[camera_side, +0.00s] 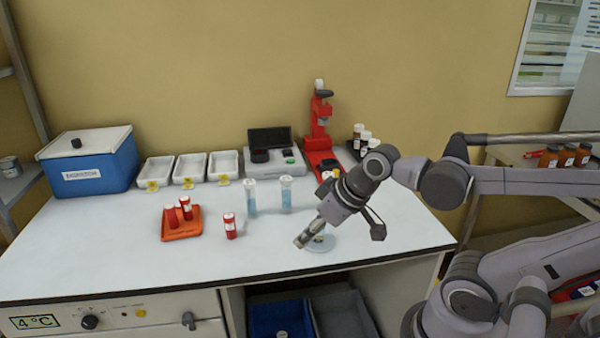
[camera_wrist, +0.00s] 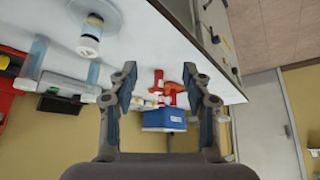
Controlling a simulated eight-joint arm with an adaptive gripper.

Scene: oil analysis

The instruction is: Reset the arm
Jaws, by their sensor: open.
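My gripper (camera_side: 302,240) is above the front right part of the white bench, tilted down to the left. In the wrist view my gripper (camera_wrist: 160,72) has its two fingers spread apart with nothing held between them. A round pale stand (camera_side: 320,247) is on the bench just beside and below the gripper. In the wrist view a white-capped vial (camera_wrist: 89,44) is at this stand (camera_wrist: 112,12). In the side view the gripper partly covers that spot.
An orange tray (camera_side: 181,231) holds red vials; another red vial (camera_side: 230,227) stands beside it. Two clear blue-tinted cylinders (camera_side: 286,196) stand mid-bench. Behind are a blue box (camera_side: 90,172), white trays (camera_side: 190,168), a grey instrument (camera_side: 275,160) and a red device (camera_side: 319,140). The bench's front left is clear.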

